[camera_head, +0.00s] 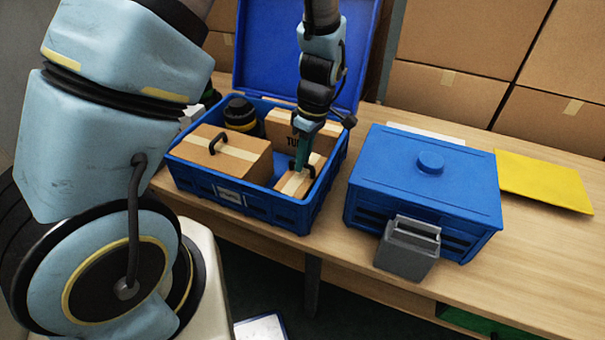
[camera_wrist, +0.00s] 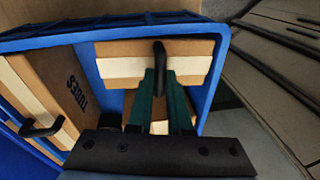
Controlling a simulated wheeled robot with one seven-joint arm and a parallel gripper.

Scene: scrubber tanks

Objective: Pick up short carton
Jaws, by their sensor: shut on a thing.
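The short carton (camera_head: 291,184) is a small brown box with a pale tape band and a dark handle on top. It is inside the open blue crate (camera_head: 248,204), at the front right corner. In the wrist view the carton (camera_wrist: 112,67) lies just beyond my fingers, close to the crate's wall (camera_wrist: 60,37). My gripper (camera_head: 303,165) reaches down from above, and its green fingers are shut on the carton's black handle (camera_wrist: 159,54). The fingers (camera_wrist: 160,74) meet at the handle in the wrist view. I cannot tell whether the carton is raised off the crate floor.
A larger carton (camera_head: 218,152) with a handle, a carton marked "TU…" (camera_head: 284,128) and a dark round canister (camera_head: 240,112) share the crate. A closed blue box (camera_head: 425,180) with a grey bin (camera_head: 408,250) stands to the right. A yellow board (camera_head: 543,181) lies farther right.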

